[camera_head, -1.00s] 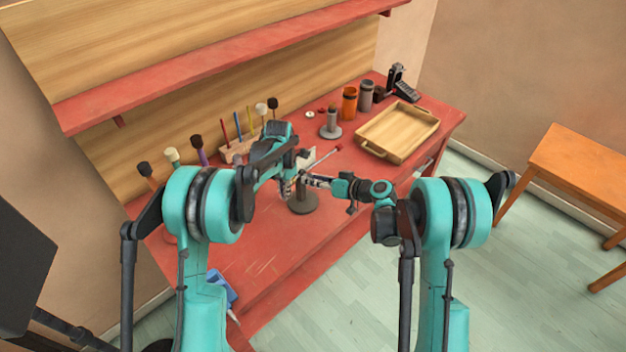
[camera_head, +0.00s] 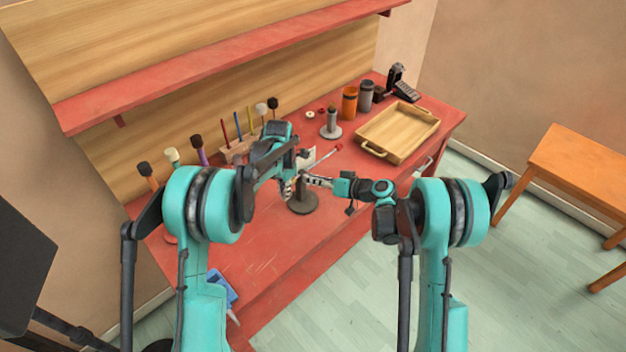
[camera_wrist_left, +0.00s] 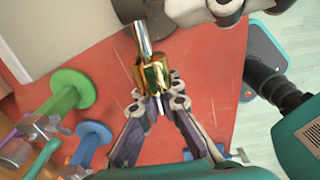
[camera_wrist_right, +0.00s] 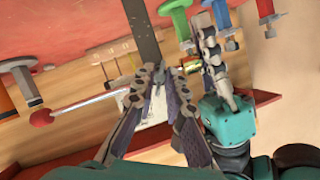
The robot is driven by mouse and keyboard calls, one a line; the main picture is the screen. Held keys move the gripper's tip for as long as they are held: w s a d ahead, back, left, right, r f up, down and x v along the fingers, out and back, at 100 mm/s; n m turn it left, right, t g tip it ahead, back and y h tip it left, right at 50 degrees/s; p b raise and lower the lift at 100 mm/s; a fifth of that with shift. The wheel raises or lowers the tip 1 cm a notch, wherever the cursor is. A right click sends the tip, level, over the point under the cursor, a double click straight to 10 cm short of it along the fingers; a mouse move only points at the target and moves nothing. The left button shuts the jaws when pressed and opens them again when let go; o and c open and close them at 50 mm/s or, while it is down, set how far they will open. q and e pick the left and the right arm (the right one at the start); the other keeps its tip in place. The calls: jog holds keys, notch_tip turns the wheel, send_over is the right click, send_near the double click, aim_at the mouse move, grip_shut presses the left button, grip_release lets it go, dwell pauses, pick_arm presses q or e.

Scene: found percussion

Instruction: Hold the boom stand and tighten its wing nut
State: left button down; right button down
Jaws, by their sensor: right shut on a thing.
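The boom stand (camera_head: 303,205) stands on the red bench, with a round dark base and a thin boom ending in a red tip. My right gripper (camera_head: 305,180) is shut on its dark post (camera_wrist_right: 142,38); the boom (camera_wrist_right: 85,106) crosses beside the fingers in the right wrist view. My left gripper (camera_head: 287,189) is at the stand, close beside the right one. In the left wrist view its fingertips (camera_wrist_left: 160,92) are at the brass wing nut (camera_wrist_left: 148,72), below a silver rod. Whether they grip it is unclear. The arms hide much of the stand's upper part.
A wooden tray (camera_head: 398,132), an orange cup (camera_head: 349,102), a grey cup (camera_head: 366,95) and a black pedal (camera_head: 402,84) stand at the back right. Several mallets stand along the back left. A blue item (camera_head: 222,288) lies near the front. The bench's front middle is clear.

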jog(key=m+y, duration=0.1)
jog(key=m, duration=0.1)
jog(key=m+g+y, duration=0.1)
jog(key=m, duration=0.2)
jog(key=m+y, duration=0.2)
jog(key=shift+w+d+f+m, duration=0.1)
jog(key=shift+f+m, duration=0.15)
jog(key=shift+m, duration=0.15)
dwell(1.2)
jog(key=c, duration=1.7)
grip_release()
jog(key=v, duration=1.2)
jog(key=shift+w, duration=0.15)
